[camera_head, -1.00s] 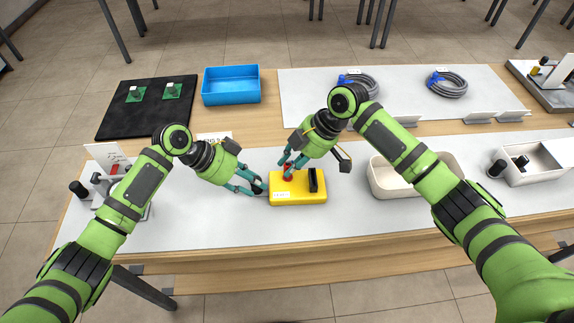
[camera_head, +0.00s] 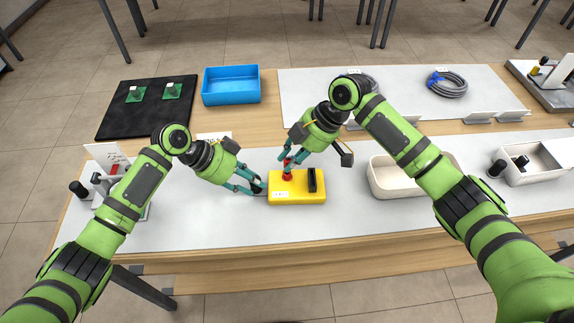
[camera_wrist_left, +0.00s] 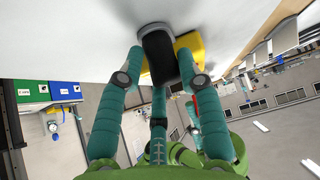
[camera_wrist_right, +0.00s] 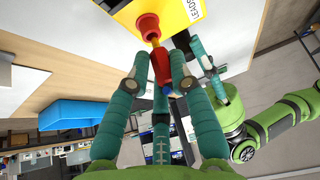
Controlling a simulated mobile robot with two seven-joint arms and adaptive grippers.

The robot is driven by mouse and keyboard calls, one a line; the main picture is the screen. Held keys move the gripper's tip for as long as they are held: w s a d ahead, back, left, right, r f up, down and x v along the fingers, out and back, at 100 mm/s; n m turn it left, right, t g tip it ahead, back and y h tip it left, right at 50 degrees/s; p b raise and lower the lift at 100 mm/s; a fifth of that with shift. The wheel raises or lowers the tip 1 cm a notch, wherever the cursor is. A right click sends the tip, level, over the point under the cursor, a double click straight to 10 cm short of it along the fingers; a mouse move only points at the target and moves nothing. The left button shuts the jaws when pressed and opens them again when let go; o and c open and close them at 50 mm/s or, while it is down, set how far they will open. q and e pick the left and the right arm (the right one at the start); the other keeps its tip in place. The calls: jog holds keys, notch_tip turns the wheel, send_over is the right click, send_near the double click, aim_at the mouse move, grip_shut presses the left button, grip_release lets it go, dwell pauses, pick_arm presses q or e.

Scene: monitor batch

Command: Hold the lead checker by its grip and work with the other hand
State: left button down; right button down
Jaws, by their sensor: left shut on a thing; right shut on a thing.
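The lead checker is a yellow box (camera_head: 298,197) with a white label, on the grey mat at the table's middle. A black upright block (camera_head: 312,180) stands on its top, and a red socket (camera_head: 287,176) is left of that. My left gripper (camera_head: 259,187) is shut on the checker's dark grip (camera_wrist_left: 160,55) at the box's left side. My right gripper (camera_head: 289,161) is above the socket, shut on a red plug (camera_wrist_right: 160,66). In the right wrist view a thin brass-coloured pin shows between plug and red socket (camera_wrist_right: 147,26); I cannot tell whether its tip is still inside.
A blue tray (camera_head: 231,87) and a black mat (camera_head: 146,107) with green boards lie at the back left. A cream bin (camera_head: 383,185) stands right of the checker. Coiled grey cables (camera_head: 447,85) lie at the back.

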jog(key=shift+r, duration=1.65)
pick_arm(q)
jog(key=shift+s, duration=0.1)
jog(key=c, duration=0.7)
grip_release()
jog(key=shift+c, duration=0.2)
jog(key=v, duration=1.2)
